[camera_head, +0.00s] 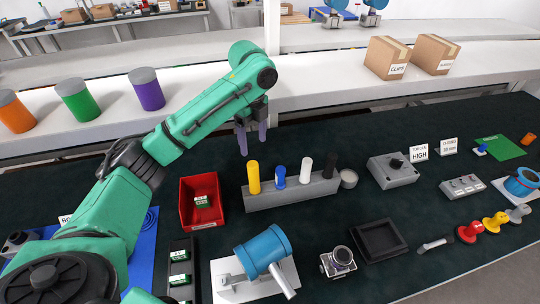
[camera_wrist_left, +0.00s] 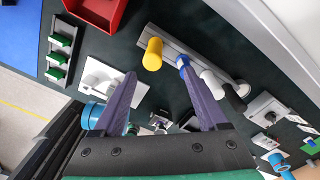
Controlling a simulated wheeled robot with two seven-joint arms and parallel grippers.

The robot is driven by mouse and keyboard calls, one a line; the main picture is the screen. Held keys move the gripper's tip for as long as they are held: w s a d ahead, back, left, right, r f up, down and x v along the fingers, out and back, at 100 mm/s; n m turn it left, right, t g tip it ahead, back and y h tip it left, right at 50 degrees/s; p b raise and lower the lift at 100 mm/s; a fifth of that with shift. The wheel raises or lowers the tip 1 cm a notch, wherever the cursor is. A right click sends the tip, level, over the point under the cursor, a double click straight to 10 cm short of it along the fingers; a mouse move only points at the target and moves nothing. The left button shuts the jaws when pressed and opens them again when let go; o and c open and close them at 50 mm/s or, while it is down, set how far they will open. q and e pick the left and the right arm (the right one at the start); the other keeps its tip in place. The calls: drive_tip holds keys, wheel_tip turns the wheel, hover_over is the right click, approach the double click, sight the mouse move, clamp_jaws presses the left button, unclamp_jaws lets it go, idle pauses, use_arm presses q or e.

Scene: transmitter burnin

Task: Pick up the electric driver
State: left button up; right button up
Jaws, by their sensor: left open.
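A grey tool rack (camera_head: 300,192) stands on the dark bench with a yellow handle (camera_head: 253,177), a blue tool (camera_head: 280,176), a white handle (camera_head: 306,168) and a black handle (camera_head: 330,165) upright in a row. I cannot tell for certain which is the electric driver. My left gripper (camera_head: 252,143) is open and empty, its purple fingers pointing down above and behind the yellow and blue ones. In the left wrist view, the yellow handle (camera_wrist_left: 153,54) shows between the fingertips and the blue tool (camera_wrist_left: 183,62) by the right fingertip. My right gripper is not in view.
A red bin (camera_head: 185,207) stands left of the rack. A blue cylinder on a white plate (camera_head: 228,270) is in front. A grey box with a knob (camera_head: 393,172) and a black tray (camera_head: 379,241) lie to the right. A white shelf (camera_head: 330,85) runs behind.

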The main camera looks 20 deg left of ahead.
sight(253, 175)
use_arm(q)
drive_tip(key=shift+s+f, duration=0.15)
drive_tip(key=shift+f, duration=0.45)
drive_tip(key=shift+s+f, duration=0.15)
drive_tip(key=shift+f, duration=0.4)
drive_tip(key=f, duration=0.1)
drive_tip(key=s+f+p, duration=0.1)
drive_tip(key=f, duration=0.1)
drive_tip(key=s+f, duration=0.1)
drive_tip(key=shift+f, duration=0.3)
drive_tip(key=f+p, duration=0.1)
drive_tip(key=f, duration=0.2)
drive_tip(key=w+f+p, duration=0.1)
drive_tip(key=f, duration=0.2)
drive_tip(key=shift+w, duration=0.1)
drive_tip(key=shift+f, duration=0.3)
clamp_jaws()
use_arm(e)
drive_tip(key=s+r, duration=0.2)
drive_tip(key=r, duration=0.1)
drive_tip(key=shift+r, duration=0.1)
